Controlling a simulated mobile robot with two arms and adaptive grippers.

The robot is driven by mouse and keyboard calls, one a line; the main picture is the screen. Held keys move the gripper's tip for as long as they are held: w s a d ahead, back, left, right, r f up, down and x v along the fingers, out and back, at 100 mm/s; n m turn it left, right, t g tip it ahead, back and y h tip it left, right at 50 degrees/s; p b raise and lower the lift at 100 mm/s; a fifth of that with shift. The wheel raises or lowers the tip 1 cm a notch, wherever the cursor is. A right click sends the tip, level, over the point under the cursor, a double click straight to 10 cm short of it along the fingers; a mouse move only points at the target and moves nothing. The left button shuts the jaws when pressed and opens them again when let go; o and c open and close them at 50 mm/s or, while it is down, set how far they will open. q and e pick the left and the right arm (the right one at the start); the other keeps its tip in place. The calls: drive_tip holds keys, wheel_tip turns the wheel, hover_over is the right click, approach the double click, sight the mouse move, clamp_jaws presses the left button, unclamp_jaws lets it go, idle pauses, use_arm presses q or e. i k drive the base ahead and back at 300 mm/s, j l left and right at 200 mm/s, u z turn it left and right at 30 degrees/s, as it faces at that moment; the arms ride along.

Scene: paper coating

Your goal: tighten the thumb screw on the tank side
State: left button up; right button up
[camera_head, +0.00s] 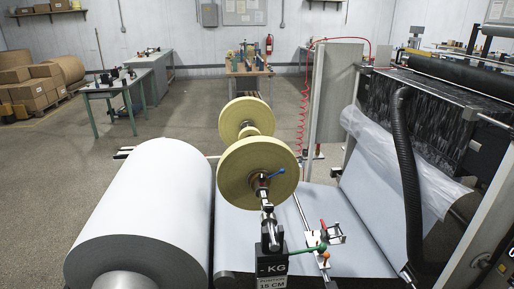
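Neither of my grippers shows in the head view. I cannot pick out a thumb screw for certain. The coating machine (440,108) stands at the right, with a dark, streaked box-like body that may be the tank. A small blue lever (276,173) sits at the hub of the nearer yellow disc (245,172). A green handle with an orange end (308,249) and a small red handle (323,225) sit on a metal fitting at the lower middle. The machine's far sides are hidden.
A large white paper roll (145,215) fills the lower left. A white web (350,240) runs beside a black hose (404,170). A dark block marked KG (272,267) stands at the front. Workbenches (120,90) stand behind, with open floor (60,170) at left.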

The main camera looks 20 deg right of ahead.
sight(261, 178)
drive_tip(key=l+z, duration=0.1)
drive_tip(key=l, duration=0.75)
drive_tip(key=i+l+z, duration=0.1)
drive_tip(key=l, duration=0.75)
drive_tip(key=i, duration=0.05)
